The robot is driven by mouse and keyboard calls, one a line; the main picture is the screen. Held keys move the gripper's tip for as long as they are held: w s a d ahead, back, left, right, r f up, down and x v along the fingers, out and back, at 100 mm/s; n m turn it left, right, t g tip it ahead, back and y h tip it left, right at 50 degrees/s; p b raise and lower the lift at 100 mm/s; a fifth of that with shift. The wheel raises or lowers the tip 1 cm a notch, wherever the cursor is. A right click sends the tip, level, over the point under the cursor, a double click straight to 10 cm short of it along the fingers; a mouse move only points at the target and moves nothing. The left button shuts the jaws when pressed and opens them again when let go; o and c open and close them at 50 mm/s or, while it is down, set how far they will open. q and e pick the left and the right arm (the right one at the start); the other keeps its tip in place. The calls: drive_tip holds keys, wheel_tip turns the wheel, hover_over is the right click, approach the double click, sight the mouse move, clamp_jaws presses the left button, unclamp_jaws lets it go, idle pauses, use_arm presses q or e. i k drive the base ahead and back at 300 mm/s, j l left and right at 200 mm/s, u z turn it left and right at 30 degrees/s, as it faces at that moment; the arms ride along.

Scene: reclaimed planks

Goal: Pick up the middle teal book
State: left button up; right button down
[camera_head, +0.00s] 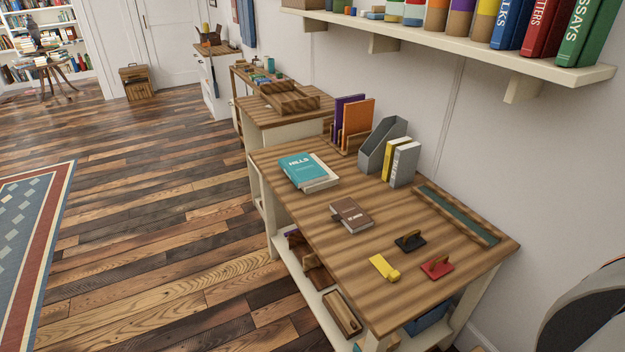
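A teal book (302,169) with white lettering that seems to read "HILLS" lies flat near the left back part of the wooden table (318,227). It rests partly on a pale book (322,184), whose edge shows at its right side. I see only one clearly teal book on this table, so I cannot tell what "middle" refers to. Neither of my grippers is in view.
A brown book (351,215) lies nearer the front. Yellow (384,268), black (410,241) and red (437,267) small items lie at right. A grey holder (382,145) and upright books (404,163) stand behind. A shelf (470,45) overhangs the back.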

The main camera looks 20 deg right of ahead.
sight(302, 169)
drive_tip(key=i+j+u, duration=0.15)
drive_tip(key=i+u, duration=0.3)
drive_tip(key=i, duration=1.8)
drive_tip(key=i+j+z, duration=0.2)
drive_tip(key=i+z, duration=0.25)
drive_tip(key=i+j+z, duration=0.35)
drive_tip(key=z, duration=0.15)
drive_tip(key=i+j+z, duration=0.25)
drive_tip(key=z, duration=0.25)
drive_tip(key=i+j+z, duration=0.2)
drive_tip(key=j+z, duration=0.15)
drive_tip(key=z, duration=0.15)
drive_tip(key=i+j+z, duration=0.15)
drive_tip(key=j+z, duration=0.8)
drive_tip(key=i+l, duration=0.05)
drive_tip(key=l, duration=0.05)
